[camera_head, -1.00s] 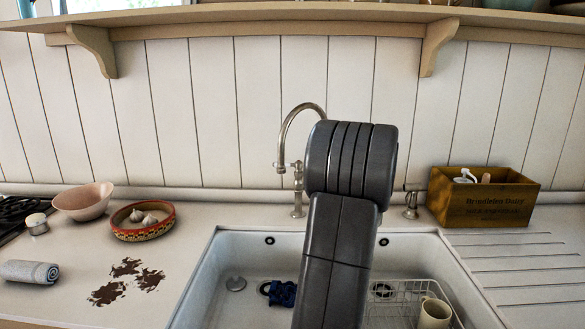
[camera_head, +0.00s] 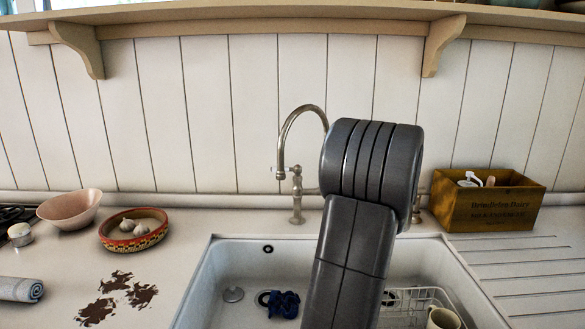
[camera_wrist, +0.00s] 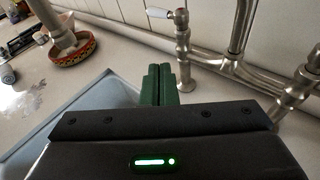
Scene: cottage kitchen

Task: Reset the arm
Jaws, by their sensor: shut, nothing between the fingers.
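My gripper (camera_wrist: 159,84) shows in the wrist view with its green fingers shut together and nothing between them. It is above the back rim of the sink, close to the metal faucet (camera_wrist: 240,50). In the head view my grey arm rises in front of the sink (camera_head: 232,262), right of the faucet (camera_head: 297,185). My gripper is hidden behind the arm there.
A wooden box (camera_head: 490,205) stands right of the sink. A patterned bowl (camera_head: 133,238) with garlic, a pink bowl (camera_head: 70,208), a rolled towel (camera_head: 15,289) and brown stains (camera_head: 117,294) are on the left counter. A dish rack (camera_head: 405,310) and blue cloth (camera_head: 283,303) lie in the sink. A shelf (camera_head: 270,13) runs above.

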